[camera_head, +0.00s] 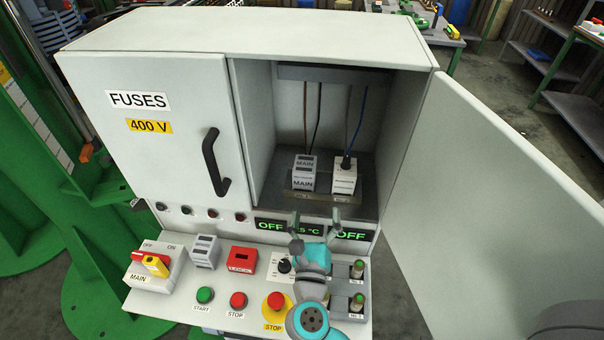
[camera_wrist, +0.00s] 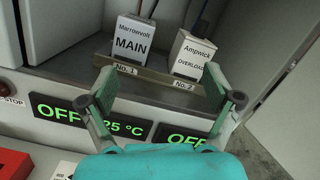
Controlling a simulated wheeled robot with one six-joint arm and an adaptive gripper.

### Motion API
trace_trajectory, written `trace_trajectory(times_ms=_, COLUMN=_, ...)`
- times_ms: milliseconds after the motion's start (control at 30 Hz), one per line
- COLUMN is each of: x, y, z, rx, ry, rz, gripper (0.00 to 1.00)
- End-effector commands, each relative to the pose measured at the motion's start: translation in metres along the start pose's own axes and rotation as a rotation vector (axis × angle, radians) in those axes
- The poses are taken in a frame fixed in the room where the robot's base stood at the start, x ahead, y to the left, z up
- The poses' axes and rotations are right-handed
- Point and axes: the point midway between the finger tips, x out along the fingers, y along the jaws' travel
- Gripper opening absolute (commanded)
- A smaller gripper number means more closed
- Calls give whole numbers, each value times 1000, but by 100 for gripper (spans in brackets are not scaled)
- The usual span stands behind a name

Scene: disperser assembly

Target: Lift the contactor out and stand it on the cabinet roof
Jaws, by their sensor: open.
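A white block marked MAIN (camera_head: 303,173), apparently the contactor, stands upright in the open right compartment. It also shows in the wrist view (camera_wrist: 132,38), behind a rail tag reading No. 1. A second white block marked OVERLOAD (camera_wrist: 190,56) stands to its right at No. 2; it shows in the head view (camera_head: 343,178) too. My gripper (camera_head: 315,226) is open and empty in front of the compartment, below the blocks and apart from both. In the wrist view its fingertips (camera_wrist: 161,88) spread below the rail. The cabinet roof (camera_head: 260,36) is flat and bare.
The right door (camera_head: 490,210) stands wide open to the right. The FUSES door (camera_head: 165,130) is shut, with a black handle (camera_head: 214,162) sticking out. Cables hang down behind the blocks. A sloping panel (camera_head: 215,282) with buttons and switches lies below my gripper.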

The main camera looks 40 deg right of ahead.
Motion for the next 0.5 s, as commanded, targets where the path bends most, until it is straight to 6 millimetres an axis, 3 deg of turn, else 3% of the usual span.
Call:
trace_trajectory(times_ms=200, x=29, y=32, z=2, rx=300, ry=127, rz=-6, gripper=90)
trace_trajectory(times_ms=367, x=40, y=40, z=0, rx=368, ry=163, rz=-8, gripper=90)
trace_trajectory(times_ms=500, x=60, y=40, z=-3, rx=372, ry=165, rz=-10, gripper=90)
